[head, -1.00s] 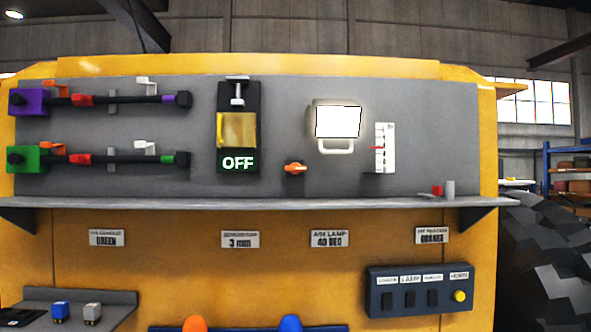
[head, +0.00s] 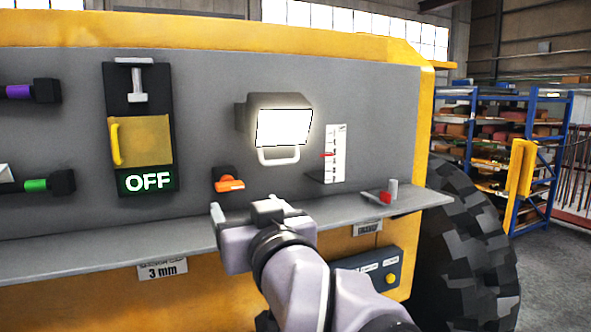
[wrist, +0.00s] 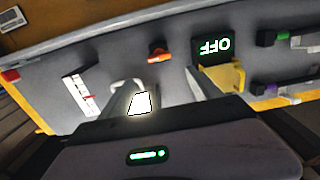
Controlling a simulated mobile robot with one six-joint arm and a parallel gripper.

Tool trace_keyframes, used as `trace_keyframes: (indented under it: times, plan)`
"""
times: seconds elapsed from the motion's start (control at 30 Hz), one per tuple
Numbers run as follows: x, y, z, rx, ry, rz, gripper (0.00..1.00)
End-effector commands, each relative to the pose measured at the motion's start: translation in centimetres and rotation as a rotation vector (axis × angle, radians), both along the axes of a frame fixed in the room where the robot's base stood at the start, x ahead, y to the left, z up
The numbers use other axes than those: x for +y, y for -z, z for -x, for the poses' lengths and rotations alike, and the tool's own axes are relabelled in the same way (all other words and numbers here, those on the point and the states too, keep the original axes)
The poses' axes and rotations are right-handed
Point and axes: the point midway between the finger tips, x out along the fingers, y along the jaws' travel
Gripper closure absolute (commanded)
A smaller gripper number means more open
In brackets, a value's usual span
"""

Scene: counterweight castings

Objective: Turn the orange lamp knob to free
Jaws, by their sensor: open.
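The orange lamp knob (head: 229,184) sits on a dark mount on the grey panel, below and left of the lit lamp (head: 284,128). Its handle lies roughly level. It also shows in the wrist view (wrist: 157,52), beyond the gap between my fingers. My gripper (head: 249,209) is open and empty, just below and in front of the knob in the head view, apart from it. Its fingers also show in the wrist view (wrist: 160,82). The lamp has a white handle under its bright face. A scale (head: 334,155) with a red pointer stands right of the lamp.
A grey shelf (head: 60,246) runs below the knob. A small red piece and a grey cylinder (head: 393,189) stand at its right end. A switch with a yellow cover and an OFF sign (head: 147,182) is left of the knob. A large tyre (head: 470,240) is at right.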

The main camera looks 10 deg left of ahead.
Motion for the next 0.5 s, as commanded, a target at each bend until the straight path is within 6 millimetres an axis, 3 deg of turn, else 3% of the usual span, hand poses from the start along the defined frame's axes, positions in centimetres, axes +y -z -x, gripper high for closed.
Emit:
trace_keyframes:
  times: [0.3, 0.5]
  plan:
    - [4.9, 0.1, -8.2, 0.004, 0.001, 0.003, 0.27]
    - [7.0, 0.1, -11.6, 0.003, 0.001, 0.002, 0.27]
